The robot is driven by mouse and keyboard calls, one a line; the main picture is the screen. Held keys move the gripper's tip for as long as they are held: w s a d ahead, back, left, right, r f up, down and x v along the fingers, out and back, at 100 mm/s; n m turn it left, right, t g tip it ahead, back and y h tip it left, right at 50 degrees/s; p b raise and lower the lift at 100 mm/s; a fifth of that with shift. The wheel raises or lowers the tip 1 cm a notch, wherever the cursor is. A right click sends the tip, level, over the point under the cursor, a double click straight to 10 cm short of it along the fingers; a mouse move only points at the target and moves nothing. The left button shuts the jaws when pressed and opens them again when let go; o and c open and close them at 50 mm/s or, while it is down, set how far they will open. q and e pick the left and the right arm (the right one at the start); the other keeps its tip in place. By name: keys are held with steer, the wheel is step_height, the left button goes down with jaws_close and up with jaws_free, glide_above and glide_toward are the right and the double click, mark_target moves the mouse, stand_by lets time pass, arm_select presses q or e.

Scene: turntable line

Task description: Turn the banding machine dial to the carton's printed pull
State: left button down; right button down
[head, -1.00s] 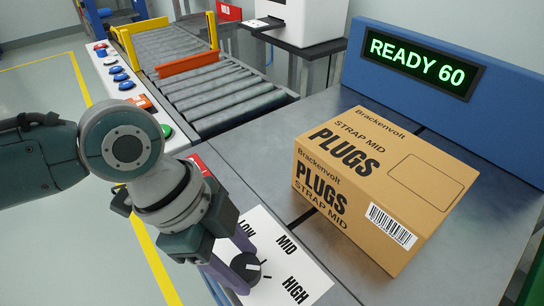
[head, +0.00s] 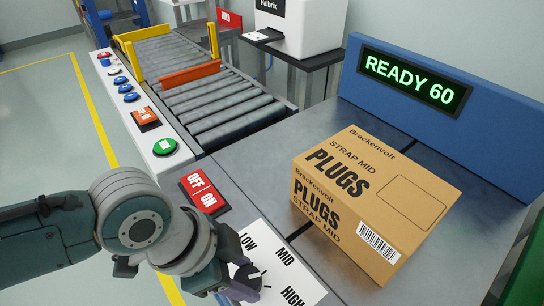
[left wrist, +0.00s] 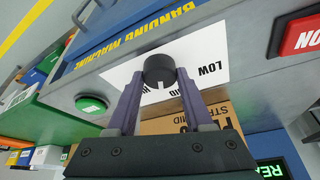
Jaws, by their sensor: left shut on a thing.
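The dial (head: 245,278) is a dark round knob with a white pointer line, on a white plate (head: 262,238) marked LOW, MID and HIGH. My left gripper (head: 238,284) is shut on the dial, with its purple fingers on either side. The left wrist view shows the dial (left wrist: 160,69) between the fingertips of my left gripper (left wrist: 160,84). The line appears to point between MID and HIGH; its exact setting is hard to tell. The carton (head: 372,205) reads "Brackenvolt STRAP MID PLUGS". My right gripper is not in view.
A red OFF/ON switch (head: 204,192) sits beside the plate. The display (head: 414,80) reads READY 60. A roller conveyor (head: 215,100) runs behind, with a button panel (head: 135,110) along its left. A green button (left wrist: 91,103) shows in the left wrist view.

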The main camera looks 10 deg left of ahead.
arm_select(q)
steer(key=n+p, duration=0.2)
steer(key=n, duration=0.1)
steer(key=shift+s+d+r+t+y, duration=0.1)
steer(key=shift+d+r+t+y, duration=0.05)
steer(key=shift+t+y, duration=0.2)
steer(key=shift+n+y+p, duration=0.25)
steer(key=shift+n+p, duration=0.3)
steer(key=shift+n, duration=0.05)
steer(key=shift+t, duration=0.25)
steer(key=shift+c, duration=1.5)
jaws_free()
